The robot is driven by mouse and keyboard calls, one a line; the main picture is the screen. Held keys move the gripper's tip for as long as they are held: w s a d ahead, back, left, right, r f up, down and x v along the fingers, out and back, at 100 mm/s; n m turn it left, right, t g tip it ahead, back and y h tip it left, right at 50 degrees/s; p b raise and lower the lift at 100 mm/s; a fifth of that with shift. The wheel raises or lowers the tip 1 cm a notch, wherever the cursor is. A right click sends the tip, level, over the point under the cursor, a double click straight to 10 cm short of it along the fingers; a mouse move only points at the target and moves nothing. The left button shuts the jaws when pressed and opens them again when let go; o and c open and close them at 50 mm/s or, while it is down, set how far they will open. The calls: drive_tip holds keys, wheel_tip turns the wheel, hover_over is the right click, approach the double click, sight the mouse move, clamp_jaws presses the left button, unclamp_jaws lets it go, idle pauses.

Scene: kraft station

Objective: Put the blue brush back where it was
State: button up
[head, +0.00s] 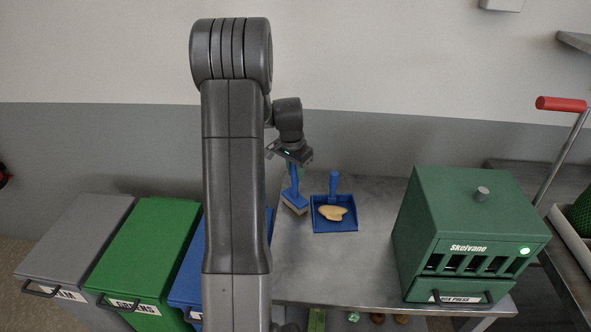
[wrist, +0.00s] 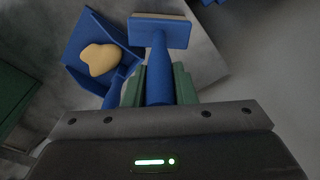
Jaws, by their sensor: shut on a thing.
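The blue brush (head: 294,197) has a blue handle and a block head with pale bristles. My gripper (head: 292,168) is shut on its handle, which points up, with the head hanging below. In the wrist view the brush (wrist: 160,38) runs out from between the green fingers of my gripper (wrist: 159,86). The brush is just left of the blue dustpan (head: 334,217) in the head view. I cannot tell whether its bristles touch the table.
A tan, flat lump (head: 333,212) lies in the dustpan. The grey metal table (head: 330,265) is bare in front of it. A green Skelvane box (head: 465,235) stands at the right. Grey, green and blue lidded bins (head: 140,245) stand at the left, partly behind my arm.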

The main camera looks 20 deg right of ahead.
drive_tip(key=shift+f, duration=0.2)
drive_tip(key=o, duration=1)
drive_tip(key=shift+r, duration=0.1)
wheel_tip(320, 180, up, 12)
drive_tip(key=a+b, duration=0.1)
drive_tip(key=shift+s+a, duration=0.15)
drive_tip(key=shift+s, duration=0.25)
drive_tip(key=shift+r, duration=0.1)
